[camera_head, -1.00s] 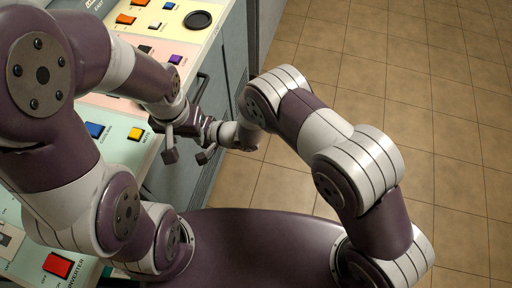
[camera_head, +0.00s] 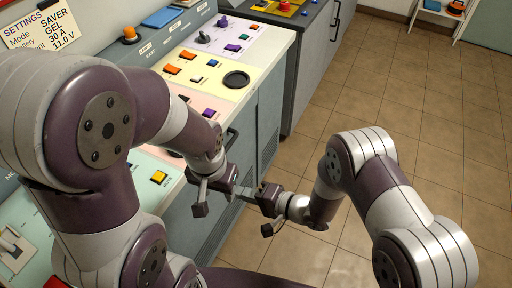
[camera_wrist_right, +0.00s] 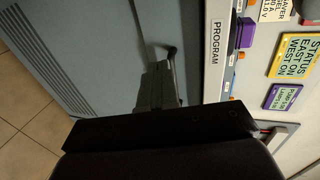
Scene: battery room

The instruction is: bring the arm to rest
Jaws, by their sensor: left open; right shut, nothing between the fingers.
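My left arm comes in from the left across the console in the head view. Its gripper (camera_head: 222,196) is open and empty, in front of the console's cabinet face. My right arm is bent on the right side, over the floor. Its gripper (camera_head: 262,208) points left toward the left gripper, with only a small gap between them in the picture; I cannot tell whether they touch. In the right wrist view the right gripper (camera_wrist_right: 158,88) is shut and empty, in front of the grey cabinet face.
A console (camera_head: 273,55) with coloured buttons and a black round pad (camera_head: 236,80) runs along the left. A dark handle (camera_wrist_right: 168,50) is on its cabinet front. A grey cabinet (camera_head: 315,50) stands beyond it. A white shelf (camera_head: 440,14) is far back. Tiled floor (camera_head: 390,95) on the right is clear.

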